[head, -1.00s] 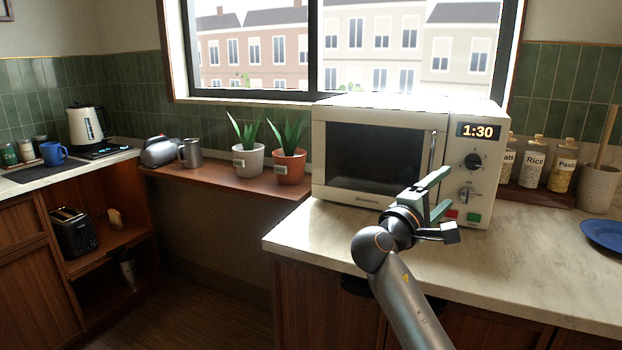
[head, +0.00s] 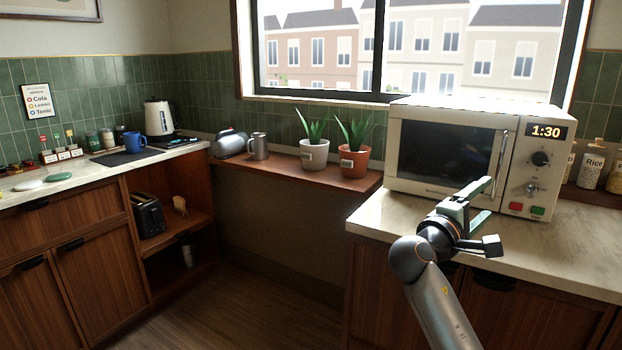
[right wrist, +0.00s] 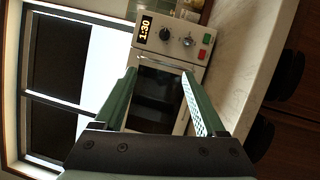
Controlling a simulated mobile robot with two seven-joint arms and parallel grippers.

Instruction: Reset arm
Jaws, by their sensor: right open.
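My right gripper (head: 477,200) is open and empty in the head view, raised in front of the microwave's lower right part. Its two green fingers show spread apart in the right wrist view (right wrist: 160,95), with nothing between them but the microwave beyond. The cream microwave (head: 397,165) stands on the right counter with its door shut and its display reading 1:30. It also shows, turned sideways, in the right wrist view (right wrist: 172,58). My left gripper is not in view.
The marble counter (head: 375,217) lies under the microwave. Two potted plants (head: 314,155) (head: 354,163) stand on the wooden shelf to its left. A blue mug (head: 134,142) and a kettle (head: 158,118) stand on the left counter. The floor (head: 255,310) between the counters is clear.

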